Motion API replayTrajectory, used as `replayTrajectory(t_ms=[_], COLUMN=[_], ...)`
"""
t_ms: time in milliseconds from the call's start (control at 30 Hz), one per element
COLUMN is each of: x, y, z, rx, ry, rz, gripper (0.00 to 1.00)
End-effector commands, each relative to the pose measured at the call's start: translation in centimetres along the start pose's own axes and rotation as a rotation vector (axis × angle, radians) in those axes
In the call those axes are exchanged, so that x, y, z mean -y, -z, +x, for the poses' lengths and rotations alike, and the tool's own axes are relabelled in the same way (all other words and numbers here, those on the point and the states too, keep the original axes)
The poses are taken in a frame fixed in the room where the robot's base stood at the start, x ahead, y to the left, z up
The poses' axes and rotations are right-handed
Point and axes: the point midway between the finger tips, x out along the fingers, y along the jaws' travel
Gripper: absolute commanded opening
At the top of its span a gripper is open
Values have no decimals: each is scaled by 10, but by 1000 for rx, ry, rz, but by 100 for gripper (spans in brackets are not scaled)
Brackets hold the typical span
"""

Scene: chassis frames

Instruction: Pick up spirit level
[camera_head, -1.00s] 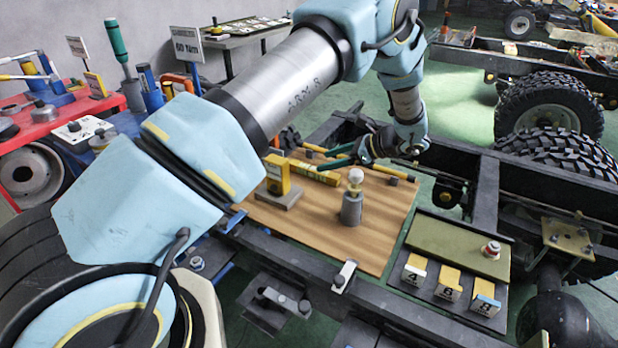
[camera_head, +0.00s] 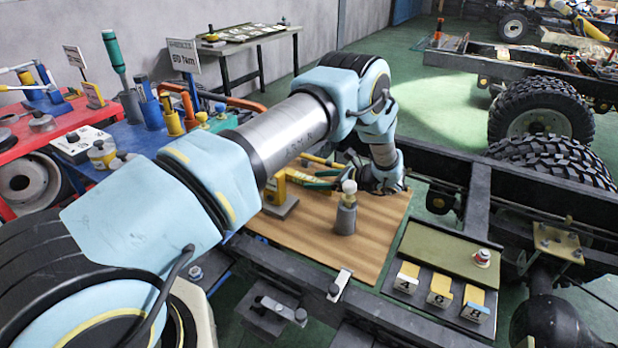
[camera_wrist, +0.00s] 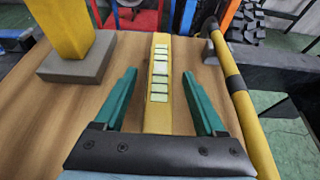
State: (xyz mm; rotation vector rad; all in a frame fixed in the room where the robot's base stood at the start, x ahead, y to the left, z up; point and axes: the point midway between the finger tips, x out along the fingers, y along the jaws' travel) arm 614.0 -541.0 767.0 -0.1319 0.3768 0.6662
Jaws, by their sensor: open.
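The spirit level is a slim yellow bar with a row of pale vial windows. In the wrist view, the spirit level (camera_wrist: 160,95) lies lengthwise on the wooden board (camera_wrist: 45,115), between the two green fingers of my gripper (camera_wrist: 159,73). The fingers are open, with a visible gap on each side of the bar. Its near end is hidden behind the dark gripper body. In the head view, the spirit level (camera_head: 303,180) is partly hidden by my arm and gripper.
A yellow post on a grey block (camera_wrist: 75,62) stands left of the level. A yellow-and-black rod (camera_wrist: 240,95) lies close on the right. In the head view, a grey cylinder with a pale knob (camera_head: 346,217) stands nearer on the board. Dark chassis rails surround the board.

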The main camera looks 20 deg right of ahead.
Motion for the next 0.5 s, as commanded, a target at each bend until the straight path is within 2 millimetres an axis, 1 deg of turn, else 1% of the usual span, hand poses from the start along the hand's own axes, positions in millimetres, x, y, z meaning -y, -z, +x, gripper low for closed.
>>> replayTrajectory(t_ms=[33, 133, 400, 500], x=[0, 0, 0, 0], y=[-3, -2, 0, 0], z=[6, 15, 18, 18], rx=[-1, -1, -2, -2], ry=[-3, 0, 1, 1], rz=[0, 1, -1, -1], gripper=[72, 72, 72, 61])
